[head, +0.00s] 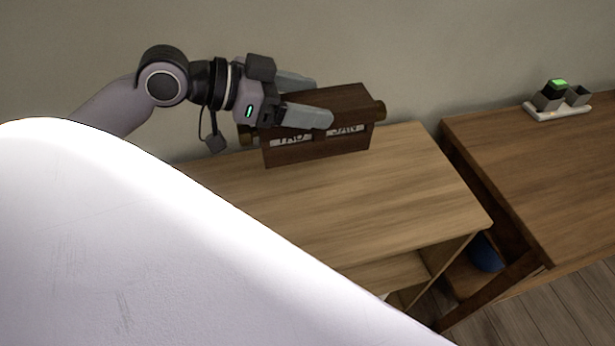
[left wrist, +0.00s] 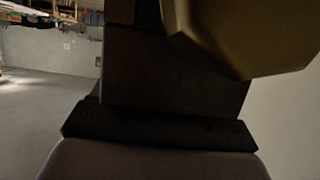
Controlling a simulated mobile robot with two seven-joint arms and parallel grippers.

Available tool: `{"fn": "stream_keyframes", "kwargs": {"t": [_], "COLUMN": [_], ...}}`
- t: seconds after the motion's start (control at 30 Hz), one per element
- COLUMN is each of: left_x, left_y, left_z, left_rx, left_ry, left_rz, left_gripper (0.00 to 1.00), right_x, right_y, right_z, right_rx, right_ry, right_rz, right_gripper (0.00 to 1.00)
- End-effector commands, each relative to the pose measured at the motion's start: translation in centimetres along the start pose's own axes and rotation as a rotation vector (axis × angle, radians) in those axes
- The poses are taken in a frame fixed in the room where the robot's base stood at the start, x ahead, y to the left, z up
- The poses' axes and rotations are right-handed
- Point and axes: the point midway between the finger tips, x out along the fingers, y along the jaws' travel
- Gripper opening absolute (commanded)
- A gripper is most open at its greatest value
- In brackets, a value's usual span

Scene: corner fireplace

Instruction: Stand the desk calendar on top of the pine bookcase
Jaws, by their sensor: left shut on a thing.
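The desk calendar (head: 350,102) is a dark brown wooden block with white lettered panels on its front and brass-coloured knobs at its ends. My left gripper (head: 322,101) is shut on it from the left, with its grey fingers across the calendar. The calendar is upright over the back part of the pine bookcase's top (head: 370,200); I cannot tell if its base touches the wood. In the left wrist view, dark brown surfaces and a large tan, angular shape (left wrist: 245,35), probably a knob, fill the close range. My right gripper is not in view.
A brown wooden table (head: 540,170) stands to the right of the bookcase, with a narrow gap between. On it is a white tray (head: 560,112) with grey cups and a green-topped block. A blue round object (head: 485,253) sits below. The bookcase top's right part is bare.

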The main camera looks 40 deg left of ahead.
Motion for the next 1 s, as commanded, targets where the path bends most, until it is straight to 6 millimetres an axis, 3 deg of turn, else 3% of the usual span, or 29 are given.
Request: {"fn": "stream_keyframes", "kwargs": {"t": [0.5,1.0], "left_x": [4.9,7.2], "left_y": [0.1,0.1], "left_z": [12.0,17.6], "left_rx": [-0.007,-0.004], "left_ry": [-0.001,0.0], "left_rz": [0.0,-0.001], "left_gripper": [0.36,0.36], "right_x": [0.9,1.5], "right_y": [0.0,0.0], "right_z": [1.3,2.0], "right_rx": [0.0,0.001], "right_ry": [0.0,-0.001], "right_rz": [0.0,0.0], "right_gripper": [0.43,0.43]}}
